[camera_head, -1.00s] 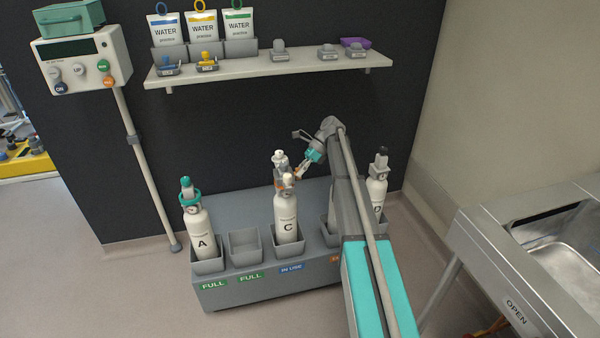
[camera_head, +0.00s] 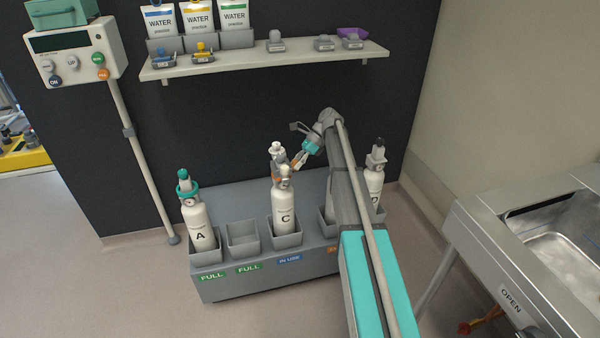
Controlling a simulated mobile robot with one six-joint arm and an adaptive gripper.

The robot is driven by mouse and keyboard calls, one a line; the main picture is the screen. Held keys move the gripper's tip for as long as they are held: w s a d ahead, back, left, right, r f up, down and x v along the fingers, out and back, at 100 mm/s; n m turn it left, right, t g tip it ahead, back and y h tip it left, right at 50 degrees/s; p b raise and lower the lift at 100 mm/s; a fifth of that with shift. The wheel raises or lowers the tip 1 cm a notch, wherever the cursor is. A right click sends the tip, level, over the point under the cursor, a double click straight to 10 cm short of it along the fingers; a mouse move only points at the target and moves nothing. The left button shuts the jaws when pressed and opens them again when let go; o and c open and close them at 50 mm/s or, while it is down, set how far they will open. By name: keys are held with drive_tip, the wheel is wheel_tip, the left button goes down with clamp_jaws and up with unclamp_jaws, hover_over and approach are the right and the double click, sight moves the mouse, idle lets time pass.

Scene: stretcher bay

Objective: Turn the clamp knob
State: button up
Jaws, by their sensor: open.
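White cylinder C (camera_head: 285,212) stands upright in the slot labelled IN USE. Fittings with white tops and small orange parts (camera_head: 277,176) sit at its neck. These are too small to tell which one is the clamp knob. My gripper (camera_head: 296,162) is open beside the upper right of these fittings. Its fingertips point down and left at them, and whether they touch is not clear. My arm comes in from the bottom right and hides part of the rack.
The grey rack (camera_head: 225,290) also holds cylinder A (camera_head: 200,230) at left and another cylinder (camera_head: 375,180) behind my arm. A slot next to C is empty. A shelf (camera_head: 270,62) with water bags hangs above. A metal sink (camera_head: 540,235) stands at right.

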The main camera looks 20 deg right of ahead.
drive_tip(key=shift+s+n+t, duration=0.3)
drive_tip(key=shift+n+t, duration=0.4)
drive_tip(key=shift+t, duration=0.5)
drive_tip(key=n+t, duration=0.1)
drive_tip(key=t, duration=0.2)
drive_tip(key=shift+s+f+n, duration=0.1)
drive_tip(key=shift+s+n, duration=0.05)
drive_tip(key=shift+n, duration=0.25)
drive_tip(key=n+t+b, duration=0.1)
drive_tip(key=t+b, duration=0.2)
drive_tip(key=shift+f+n, duration=0.2)
drive_tip(key=shift+n, duration=0.2)
drive_tip(key=n+t+y+b, duration=0.1)
drive_tip(key=t+b, duration=0.2)
drive_tip(key=shift+s+n, duration=0.1)
drive_tip(key=shift+n, duration=0.3)
drive_tip(key=p+v, duration=0.5)
drive_tip(key=v, duration=0.9)
drive_tip(key=s+a+r+n+g+h+p, duration=0.4)
drive_tip(key=s+a+p, duration=0.4)
drive_tip(key=p, duration=0.3)
drive_tip(key=s+a+r+n+g+h+p, duration=0.3)
drive_tip(key=s+a+r+n+p, duration=0.3)
drive_tip(key=p, duration=0.5)
drive_tip(key=shift+s+a+r+n+g+h, duration=0.3)
drive_tip(key=shift+s+a+r+g+h, duration=0.1)
drive_tip(key=shift+s+a, duration=0.5)
